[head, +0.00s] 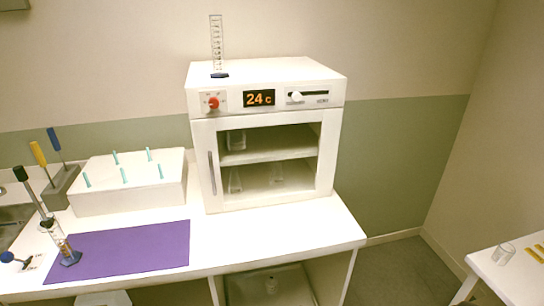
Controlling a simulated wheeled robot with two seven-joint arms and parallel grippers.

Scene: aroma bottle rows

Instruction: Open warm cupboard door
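The warm cupboard (268,127) is a white box on the white bench, right of the middle. Its door (327,165) has a white frame around a clear pane and looks shut. A grey vertical handle (212,173) is on the door's left side. Through the pane I see a shelf and some glassware, including a beaker (236,139) on the shelf and flasks below. The display (259,98) reads 24 c, with a red knob (213,103) to its left and a white slider to its right. Neither of my grippers is in view.
A measuring cylinder (217,48) stands on top of the cupboard. Left of it are a white box with teal pegs (128,182), a purple mat (130,252), another cylinder (66,246) and a tool holder (61,187). A side table (512,283) with a glass is at right.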

